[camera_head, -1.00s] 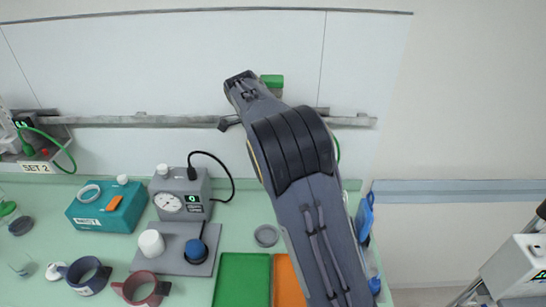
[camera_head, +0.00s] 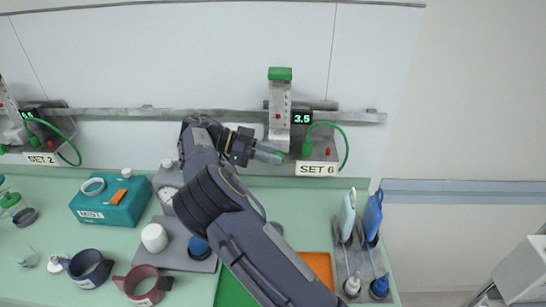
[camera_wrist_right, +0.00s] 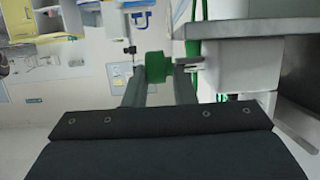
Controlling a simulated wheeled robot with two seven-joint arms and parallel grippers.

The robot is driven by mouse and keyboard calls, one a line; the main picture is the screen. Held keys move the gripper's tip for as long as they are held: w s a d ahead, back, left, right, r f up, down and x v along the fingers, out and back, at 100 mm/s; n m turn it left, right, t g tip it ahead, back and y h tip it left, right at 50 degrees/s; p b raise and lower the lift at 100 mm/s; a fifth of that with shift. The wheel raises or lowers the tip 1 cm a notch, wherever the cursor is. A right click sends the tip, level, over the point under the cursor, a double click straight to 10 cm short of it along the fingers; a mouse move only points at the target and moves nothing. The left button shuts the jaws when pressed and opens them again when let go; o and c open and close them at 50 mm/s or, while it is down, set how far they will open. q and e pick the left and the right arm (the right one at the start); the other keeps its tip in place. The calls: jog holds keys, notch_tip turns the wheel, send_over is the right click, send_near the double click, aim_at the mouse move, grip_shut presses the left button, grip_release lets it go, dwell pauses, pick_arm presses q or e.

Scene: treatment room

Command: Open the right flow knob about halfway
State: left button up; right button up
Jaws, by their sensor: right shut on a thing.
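The right flow meter (camera_head: 280,120) hangs on the wall rail, with a clear scale tube and a green top. Its display (camera_head: 301,118) reads 3.5 and its label (camera_head: 316,169) says SET 6. My right gripper (camera_head: 266,154) reaches it from the left, at the lower left side of its body. In the right wrist view the green flow knob (camera_wrist_right: 155,67) sits between the two fingertips, and the gripper (camera_wrist_right: 157,80) is shut on it. In the head view the fingers mostly hide the knob. My left gripper is not in view.
A second flow meter (camera_head: 14,120), labelled SET 2, is at the far left of the rail. A teal box (camera_head: 105,212) and several cups stand on the green counter below. A rack (camera_head: 350,265) with blue and white items stands at the right.

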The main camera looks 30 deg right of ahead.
jog(key=shift+a+f+g+h+b, duration=0.15)
jog(key=shift+f+g+h+b, duration=0.25)
jog(key=shift+g+h+b, duration=0.55)
jog(key=shift+a+f+g+h+b, duration=0.15)
jog(key=shift+f+g+h+b, duration=0.3)
jog(key=shift+h+b, duration=0.9)
jog(key=shift+r+b, duration=0.1)
jog(key=shift+b, duration=0.2)
jog(key=o, duration=0.7)
jog(key=shift+r, duration=0.1)
jog(key=shift+o, duration=0.8)
jog(key=shift+s+r, duration=0.1)
jog(key=shift+r, duration=0.1)
